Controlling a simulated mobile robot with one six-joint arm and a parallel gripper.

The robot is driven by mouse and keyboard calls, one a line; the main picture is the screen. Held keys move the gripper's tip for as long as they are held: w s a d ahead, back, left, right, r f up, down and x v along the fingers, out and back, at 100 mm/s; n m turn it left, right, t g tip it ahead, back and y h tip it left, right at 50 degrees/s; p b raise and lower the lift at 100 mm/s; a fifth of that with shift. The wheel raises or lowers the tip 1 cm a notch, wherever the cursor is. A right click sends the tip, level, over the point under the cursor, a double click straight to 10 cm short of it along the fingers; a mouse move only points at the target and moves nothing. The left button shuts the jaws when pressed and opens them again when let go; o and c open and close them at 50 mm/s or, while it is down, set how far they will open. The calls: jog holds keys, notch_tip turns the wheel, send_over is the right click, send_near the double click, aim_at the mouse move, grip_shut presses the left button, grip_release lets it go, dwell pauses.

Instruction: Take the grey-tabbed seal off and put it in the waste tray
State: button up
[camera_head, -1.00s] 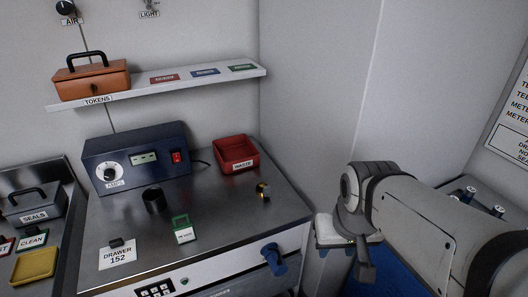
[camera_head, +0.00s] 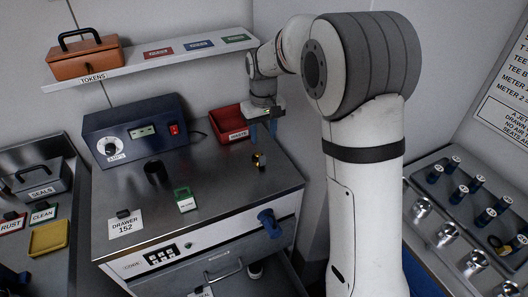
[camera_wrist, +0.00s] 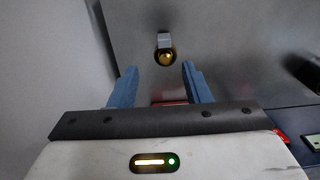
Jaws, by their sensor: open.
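A brass fitting (camera_head: 259,160) stands on the steel bench top, right of the middle. In the wrist view the fitting (camera_wrist: 165,58) sits in a dark ring with a grey tab (camera_wrist: 165,40) beside it. I cannot make out the seal's own shape. The red waste tray (camera_head: 236,138), labelled WASTE, stands at the back of the bench; I cannot see well into it. My gripper (camera_head: 264,132) is open and empty above the bench, beside the waste tray and behind the fitting. In the wrist view its blue fingers (camera_wrist: 160,88) stand apart, short of the fitting.
A blue meter box (camera_head: 135,131), a black cup (camera_head: 156,173) and a green-topped tag (camera_head: 184,198) share the bench. A shelf (camera_head: 150,62) hangs above it. A blue valve handle (camera_head: 269,222) juts from the front. The bench between fitting and green-topped tag is clear.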

jog(key=f, duration=0.2)
jog(key=f+p, duration=0.1)
jog(key=f, duration=0.5)
jog(key=shift+s+a+f, duration=0.1)
jog(key=shift+a, duration=0.15)
jog(key=shift+c, duration=0.4)
grip_shut()
